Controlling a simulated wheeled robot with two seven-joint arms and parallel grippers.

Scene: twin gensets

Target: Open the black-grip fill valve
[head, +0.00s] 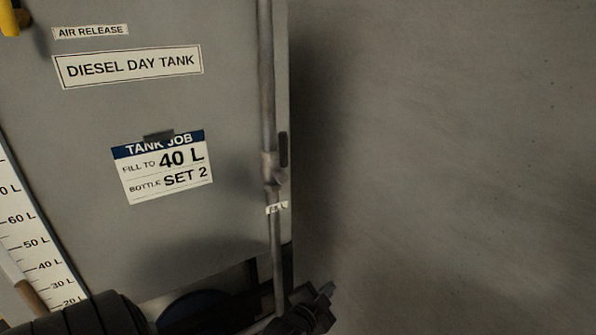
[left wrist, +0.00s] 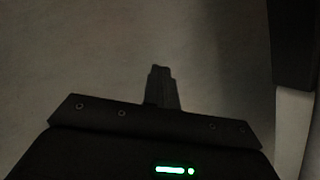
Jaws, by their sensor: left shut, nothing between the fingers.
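The fill valve (head: 272,172) sits on the vertical grey pipe at the right edge of the tank. Its short black grip (head: 283,149) stands upright beside the pipe, just above and right of the valve body. A small tag (head: 277,208), too small to read, is on the pipe below it. My left gripper (head: 322,294) is at the bottom of the head view, below and right of the valve and apart from the grip. In the left wrist view its fingers (left wrist: 161,85) are together and empty. My right gripper is not in view.
The grey diesel day tank (head: 80,115) fills the left, with a job card (head: 163,169) reading fill to 40 L. A level scale (head: 40,240) is at lower left. A yellow part (head: 9,20) is at top left. A bare grey surface (head: 450,150) fills the right.

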